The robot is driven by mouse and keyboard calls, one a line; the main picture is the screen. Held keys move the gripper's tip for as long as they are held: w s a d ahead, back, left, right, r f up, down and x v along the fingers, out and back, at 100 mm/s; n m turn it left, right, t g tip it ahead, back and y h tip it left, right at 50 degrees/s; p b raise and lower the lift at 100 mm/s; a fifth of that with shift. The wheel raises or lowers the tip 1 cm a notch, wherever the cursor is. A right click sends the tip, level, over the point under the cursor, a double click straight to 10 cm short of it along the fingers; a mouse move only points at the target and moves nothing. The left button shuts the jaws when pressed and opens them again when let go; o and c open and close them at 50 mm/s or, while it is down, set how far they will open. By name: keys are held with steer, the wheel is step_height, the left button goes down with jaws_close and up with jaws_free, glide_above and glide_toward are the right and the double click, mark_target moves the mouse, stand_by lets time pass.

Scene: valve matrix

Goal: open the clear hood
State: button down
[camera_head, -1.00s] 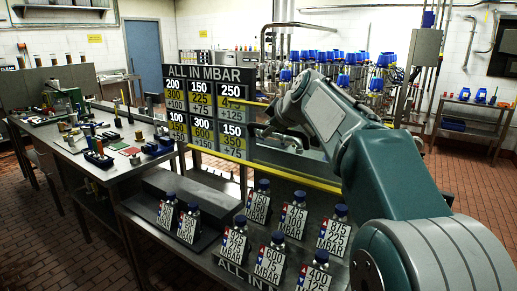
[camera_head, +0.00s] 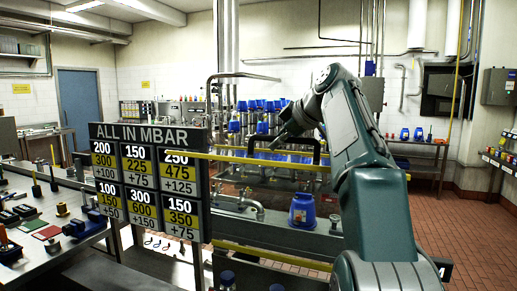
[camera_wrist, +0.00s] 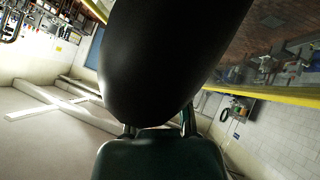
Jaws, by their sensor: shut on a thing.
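The clear hood shows mainly by its yellow edge bars, an upper one (camera_head: 245,159) and a lower one (camera_head: 272,257) in the head view. Its see-through panel is hard to make out between them. A dark handle (camera_head: 318,152) arches by the upper bar. My gripper (camera_head: 284,138) is at this handle and shut on it; the fingertips are small and dark here. In the wrist view a large black rounded shape (camera_wrist: 175,60) fills the middle, probably the handle, and hides most of my gripper (camera_wrist: 160,128). A yellow bar (camera_wrist: 285,96) shows at its right.
The "ALL IN MBAR" board (camera_head: 150,180) stands left of the hood. A blue-capped container (camera_head: 302,210) and grey pipes (camera_head: 238,203) are behind the hood's edges. A cluttered bench (camera_head: 70,255) is at left. Brick floor (camera_head: 455,225) is open at right.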

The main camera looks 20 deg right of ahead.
mark_target(300, 139)
steer(key=shift+w+d+r, duration=0.2)
steer(key=shift+w+d, duration=0.35)
steer(key=c, duration=0.6)
jaws_free()
steer(key=v, duration=0.6)
steer(key=shift+d+r, duration=0.1)
steer(key=shift+d, duration=0.1)
steer(key=shift+s+d+r, duration=0.1)
steer(key=shift+s+r, duration=0.15)
steer(key=shift+s, duration=0.25)
